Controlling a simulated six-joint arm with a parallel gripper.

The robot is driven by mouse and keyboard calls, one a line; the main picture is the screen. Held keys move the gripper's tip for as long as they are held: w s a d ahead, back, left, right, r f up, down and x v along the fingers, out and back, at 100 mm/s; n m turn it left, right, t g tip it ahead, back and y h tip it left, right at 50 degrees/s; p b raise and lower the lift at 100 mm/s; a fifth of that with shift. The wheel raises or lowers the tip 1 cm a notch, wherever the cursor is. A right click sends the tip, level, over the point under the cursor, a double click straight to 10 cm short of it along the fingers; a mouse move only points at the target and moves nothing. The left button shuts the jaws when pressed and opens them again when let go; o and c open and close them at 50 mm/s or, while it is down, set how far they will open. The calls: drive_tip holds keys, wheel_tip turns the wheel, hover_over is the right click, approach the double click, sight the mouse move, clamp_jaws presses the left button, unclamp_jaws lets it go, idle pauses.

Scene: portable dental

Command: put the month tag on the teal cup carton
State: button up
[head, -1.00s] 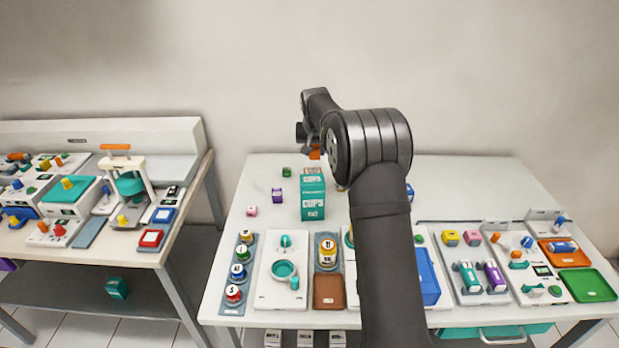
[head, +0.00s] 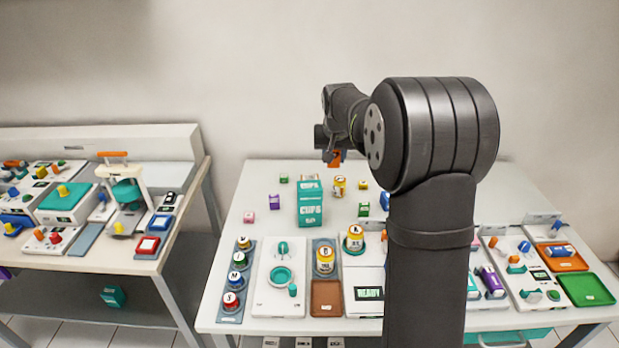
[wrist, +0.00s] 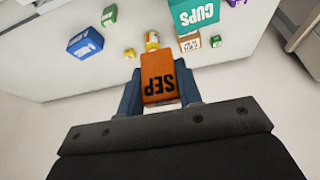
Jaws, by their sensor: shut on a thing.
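The teal cup carton (head: 310,204) stands upright on the table, with CUPS lettering on its front. It also shows in the wrist view (wrist: 193,16) at the top edge. My gripper (wrist: 161,92) is shut on the orange month tag (wrist: 160,78), which reads SEP upside down in the wrist view. In the head view the orange tag (head: 335,158) hangs under my gripper (head: 333,152), above the back of the table and to the right of the carton. The tag is apart from the carton.
A yellow jar (head: 339,187) stands right of the carton. Small green, purple and pink blocks lie to its left. Stations and trays (head: 326,297) fill the table's front. My arm hides part of the right side. A second bench (head: 88,262) stands left.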

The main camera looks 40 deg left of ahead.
drive_tip(key=s+a+f, duration=0.1)
drive_tip(key=a, duration=0.1)
drive_tip(key=s+a+f, duration=0.1)
drive_tip(key=a, duration=0.1)
drive_tip(key=a+f, duration=0.2)
drive_tip(key=shift+s+a+f, duration=0.1)
drive_tip(key=shift+s+a, duration=0.15)
drive_tip(key=shift+s, duration=0.15)
drive_tip(key=shift+f, duration=2.05)
drive_tip(key=shift+f, duration=0.2)
drive_tip(key=o, duration=1)
drive_tip(key=shift+c, duration=0.2)
drive_tip(key=shift+r, duration=0.15)
drive_tip(key=shift+r, duration=0.25)
drive_tip(key=v, duration=1.1)
drive_tip(key=shift+s+r, duration=0.15)
drive_tip(key=shift+r, duration=0.1)
